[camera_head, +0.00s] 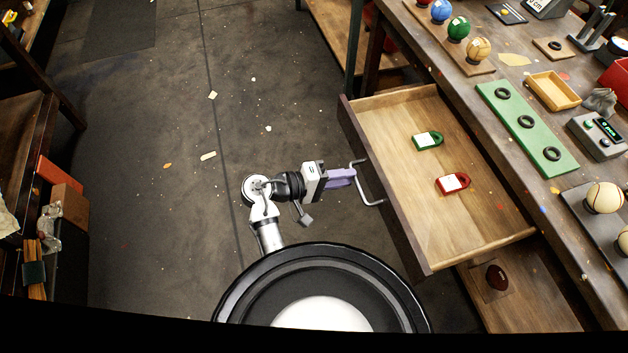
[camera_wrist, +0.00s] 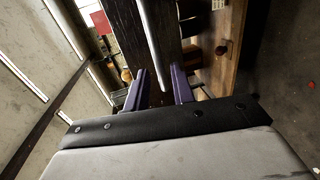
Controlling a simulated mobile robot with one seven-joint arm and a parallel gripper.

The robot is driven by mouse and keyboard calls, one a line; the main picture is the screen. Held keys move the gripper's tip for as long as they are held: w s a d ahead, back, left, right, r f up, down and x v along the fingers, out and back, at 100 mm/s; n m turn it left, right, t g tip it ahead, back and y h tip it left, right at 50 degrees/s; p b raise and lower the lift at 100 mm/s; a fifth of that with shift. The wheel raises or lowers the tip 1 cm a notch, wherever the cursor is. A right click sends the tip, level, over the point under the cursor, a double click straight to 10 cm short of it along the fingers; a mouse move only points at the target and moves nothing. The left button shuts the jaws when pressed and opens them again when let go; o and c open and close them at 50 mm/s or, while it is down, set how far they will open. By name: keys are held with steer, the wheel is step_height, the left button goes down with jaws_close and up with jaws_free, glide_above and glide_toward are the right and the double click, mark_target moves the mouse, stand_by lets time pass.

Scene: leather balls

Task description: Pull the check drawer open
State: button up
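The wooden drawer (camera_head: 452,212) stands pulled far out from under the workbench. A green tag (camera_head: 428,141) and a red tag (camera_head: 453,184) lie inside it. Its metal bar handle (camera_head: 371,190) sits on the dark front panel and also shows in the wrist view (camera_wrist: 154,38). My gripper (camera_head: 352,176) is at the handle, with its purple fingers pointing at the drawer front. In the wrist view my gripper (camera_wrist: 160,88) has its fingers apart, with the bar between them and gaps beside it. Whether a finger touches the bar cannot be told.
The workbench top holds a green board with black rings (camera_head: 525,121), a yellow tray (camera_head: 553,91) and several balls. A lower shelf (camera_head: 520,290) with a dark ball lies below the drawer. The floor (camera_head: 150,180) left of my gripper is mostly clear.

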steer(key=b+v, duration=0.1)
steer(key=v, duration=0.9)
steer(key=shift+a, duration=0.2)
